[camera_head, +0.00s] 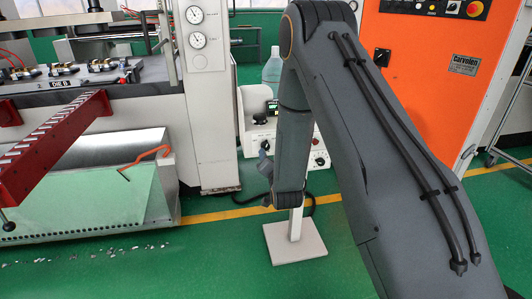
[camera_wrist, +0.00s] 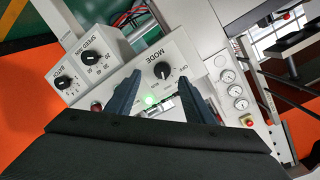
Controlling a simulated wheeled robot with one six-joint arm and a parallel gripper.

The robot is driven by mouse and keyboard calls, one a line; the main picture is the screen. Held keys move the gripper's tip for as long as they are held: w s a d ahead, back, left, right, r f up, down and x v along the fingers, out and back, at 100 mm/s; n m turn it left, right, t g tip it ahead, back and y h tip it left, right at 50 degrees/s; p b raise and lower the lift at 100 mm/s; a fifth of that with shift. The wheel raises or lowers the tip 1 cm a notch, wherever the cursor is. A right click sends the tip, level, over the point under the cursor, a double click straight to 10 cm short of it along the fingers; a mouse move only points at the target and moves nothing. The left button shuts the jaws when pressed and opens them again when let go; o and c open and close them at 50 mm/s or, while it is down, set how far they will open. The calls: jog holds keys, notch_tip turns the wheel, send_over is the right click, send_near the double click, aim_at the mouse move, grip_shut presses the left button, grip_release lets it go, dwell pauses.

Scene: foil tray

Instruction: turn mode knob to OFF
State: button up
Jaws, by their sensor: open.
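The mode knob (camera_wrist: 162,70) is a round black knob on a light grey panel with the word MODE beside it in the wrist view. In the head view my gripper (camera_head: 264,166) is partly hidden by my arm, close to the white control box (camera_head: 311,160).
A speed knob (camera_wrist: 92,63) and a batch knob (camera_wrist: 63,84) sit on boxes left of the panel. A lit green lamp (camera_wrist: 149,99) is between my fingers. Gauges (camera_wrist: 234,91) stand at right. A clear bottle (camera_head: 271,68) stands behind the box in the head view.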

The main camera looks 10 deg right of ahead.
aim_at(266, 148)
jog(key=shift+w+d+f+m+t, duration=0.15)
jog(key=shift+w+t, duration=0.2)
jog(key=shift+w, duration=1)
jog(key=shift+w+f+m+t, duration=0.1)
jog(key=shift+w+m+t, duration=0.15)
jog(key=shift+w, duration=1.15)
jog(key=shift+w+d+f+m+t, duration=0.1)
jog(key=shift+w+t, duration=0.3)
jog(key=shift+w, duration=0.95)
jog(key=c, duration=1)
jog(key=shift+c, duration=0.2)
